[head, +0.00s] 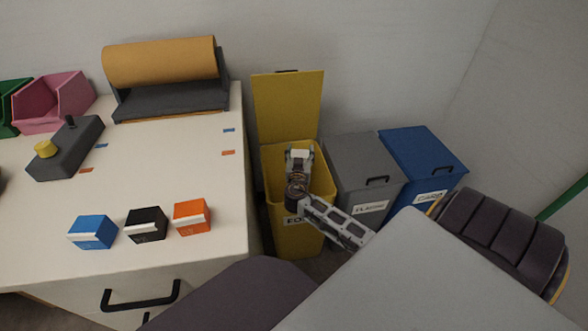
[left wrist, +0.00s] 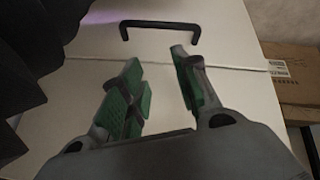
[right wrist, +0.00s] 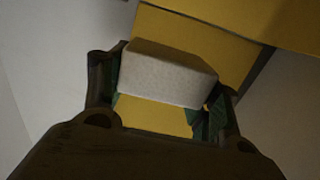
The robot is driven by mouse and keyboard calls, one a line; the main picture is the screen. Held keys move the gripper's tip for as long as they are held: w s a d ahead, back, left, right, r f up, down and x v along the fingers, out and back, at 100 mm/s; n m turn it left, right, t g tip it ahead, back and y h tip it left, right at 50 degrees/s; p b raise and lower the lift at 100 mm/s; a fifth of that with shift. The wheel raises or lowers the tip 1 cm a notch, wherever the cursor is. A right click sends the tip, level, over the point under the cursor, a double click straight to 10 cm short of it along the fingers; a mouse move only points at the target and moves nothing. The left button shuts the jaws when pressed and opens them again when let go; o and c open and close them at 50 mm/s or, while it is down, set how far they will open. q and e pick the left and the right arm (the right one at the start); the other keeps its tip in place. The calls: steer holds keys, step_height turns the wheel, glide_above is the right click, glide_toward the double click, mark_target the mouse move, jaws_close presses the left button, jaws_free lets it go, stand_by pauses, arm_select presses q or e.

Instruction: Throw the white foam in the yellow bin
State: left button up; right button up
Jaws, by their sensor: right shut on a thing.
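The yellow bin (head: 297,236) stands on the floor to the right of the table, its lid (head: 288,103) raised against the wall. My right gripper (head: 299,156) is over the bin's opening, shut on the white foam (head: 299,154). In the right wrist view the white foam (right wrist: 167,74) is a pale block between the two fingers (right wrist: 160,105), with yellow bin surfaces behind it. My left gripper (left wrist: 163,92) is open and empty in the left wrist view, in front of a pale drawer front with a black handle. It does not show in the head view.
A grey bin (head: 362,174) and a blue bin (head: 422,165), both closed, stand right of the yellow bin. The table (head: 180,180) holds blue (head: 93,232), black (head: 147,224) and orange (head: 192,217) boxes, a control box (head: 66,148) and a paper roll (head: 160,61).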

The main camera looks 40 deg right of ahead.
steer(key=o, duration=0.8)
steer(key=shift+o, duration=0.2)
steer(key=shift+r, duration=0.1)
steer(key=shift+r, duration=4.9)
steer(key=shift+s, duration=0.1)
